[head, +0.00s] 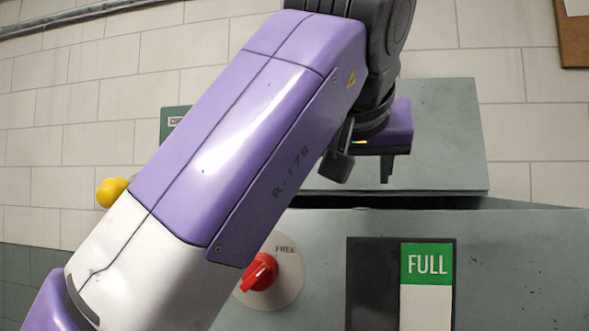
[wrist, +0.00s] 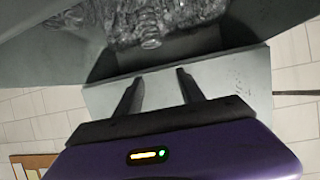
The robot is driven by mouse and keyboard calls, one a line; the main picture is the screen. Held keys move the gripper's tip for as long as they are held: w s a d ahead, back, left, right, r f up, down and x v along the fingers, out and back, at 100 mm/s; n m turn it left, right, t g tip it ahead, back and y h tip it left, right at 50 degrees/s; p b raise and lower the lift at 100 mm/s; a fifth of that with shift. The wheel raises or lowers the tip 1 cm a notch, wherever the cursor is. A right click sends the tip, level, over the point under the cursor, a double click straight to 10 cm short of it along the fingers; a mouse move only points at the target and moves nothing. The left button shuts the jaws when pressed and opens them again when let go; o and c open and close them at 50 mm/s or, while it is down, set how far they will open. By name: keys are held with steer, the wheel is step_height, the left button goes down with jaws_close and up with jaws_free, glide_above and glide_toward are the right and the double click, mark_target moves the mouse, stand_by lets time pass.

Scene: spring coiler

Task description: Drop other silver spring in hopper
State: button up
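In the wrist view, a grey hopper-like bin (wrist: 240,22) is at the top, with a jumbled pile of silver springs (wrist: 110,22) inside. One coiled silver spring (wrist: 150,38) stands out at the pile's near edge; I cannot tell whether it is the task's spring. My gripper (wrist: 160,76) is open, its two dark fingers apart with nothing between them, pointing toward the bin. In the head view my gripper (head: 386,178) is small and partly hidden by my arm, in front of a grey panel (head: 440,120). No spring is visible in the head view.
A grey machine front (head: 520,260) carries a red knob (head: 259,272) turned by the word FREE and a green FULL sign (head: 427,263). A yellow ball (head: 111,192) and a partly hidden green sign (head: 174,122) are at left. A tiled wall stands behind.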

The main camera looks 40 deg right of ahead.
steer(key=shift+a, duration=0.1)
steer(key=b+v, duration=0.2)
steer(key=v, duration=0.5)
steer(key=shift+s+a+r, duration=0.15)
steer(key=shift+s+a, duration=0.1)
stand_by(0.6)
